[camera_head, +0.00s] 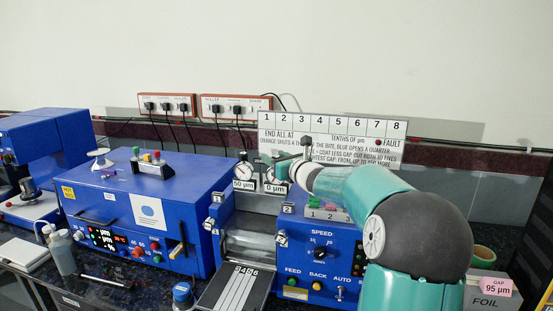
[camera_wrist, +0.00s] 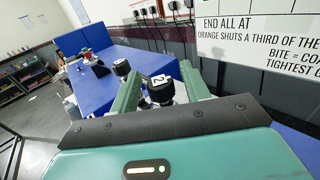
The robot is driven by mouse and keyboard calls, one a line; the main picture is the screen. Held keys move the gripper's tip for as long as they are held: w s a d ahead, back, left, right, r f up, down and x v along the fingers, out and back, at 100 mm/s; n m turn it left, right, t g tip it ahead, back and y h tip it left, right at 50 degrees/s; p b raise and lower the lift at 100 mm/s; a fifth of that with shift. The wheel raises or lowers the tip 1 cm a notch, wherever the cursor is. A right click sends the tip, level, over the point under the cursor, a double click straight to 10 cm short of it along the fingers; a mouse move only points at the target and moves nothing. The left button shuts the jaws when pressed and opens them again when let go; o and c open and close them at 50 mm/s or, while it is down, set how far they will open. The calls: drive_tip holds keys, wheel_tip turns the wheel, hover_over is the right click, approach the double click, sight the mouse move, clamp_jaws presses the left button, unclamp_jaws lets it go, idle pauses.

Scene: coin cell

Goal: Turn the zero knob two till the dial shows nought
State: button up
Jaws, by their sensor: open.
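Zero knob two, a black knob with a white "2" tag (camera_wrist: 160,82), shows in the wrist view between my gripper's (camera_wrist: 160,73) two green fingers. The fingers are apart on either side of it; I cannot tell whether either touches it. A second black knob (camera_wrist: 121,67) stands just left of the left finger. In the head view my gripper (camera_head: 285,169) is at the right dial (camera_head: 274,187), partly covering it. The plate there reads "0 µm". The left dial (camera_head: 243,170) has a "50 µm" plate. The needles are too small to read.
Blue machine boxes fill the bench, with a control panel (camera_head: 322,255) right of the rollers. A white notice board (camera_head: 340,145) stands close behind my gripper. A bottle (camera_head: 62,252) stands front left. A foil box (camera_head: 490,292) labelled "95 µm" is at right.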

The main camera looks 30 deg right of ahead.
drive_tip(key=s, duration=1.3)
drive_tip(key=shift+s, duration=0.35)
drive_tip(key=shift+d, duration=0.1)
drive_tip(key=s+a+f+n+g+y, duration=0.25)
drive_tip(key=a+n, duration=0.35)
drive_tip(key=a, duration=0.3)
drive_tip(key=s+a+f+n+g+y, duration=0.1)
drive_tip(key=s+a+f+n+g, duration=0.15)
drive_tip(key=a+n, duration=0.5)
drive_tip(key=s+a+f+n+g+y, duration=0.1)
drive_tip(key=a+n+g+y, duration=0.2)
drive_tip(key=a, duration=0.8)
drive_tip(key=s+a+f+n+g+h, duration=0.2)
drive_tip(key=s+f+n+h, duration=0.1)
drive_tip(key=s+n, duration=0.5)
drive_tip(key=s+a+f+n+g+h, duration=0.2)
drive_tip(key=s+f+n+h, duration=0.1)
drive_tip(key=s+n, duration=0.6)
drive_tip(key=shift+s+a+f+n, duration=0.2)
drive_tip(key=shift+s+n, duration=0.05)
drive_tip(key=shift+n, duration=1)
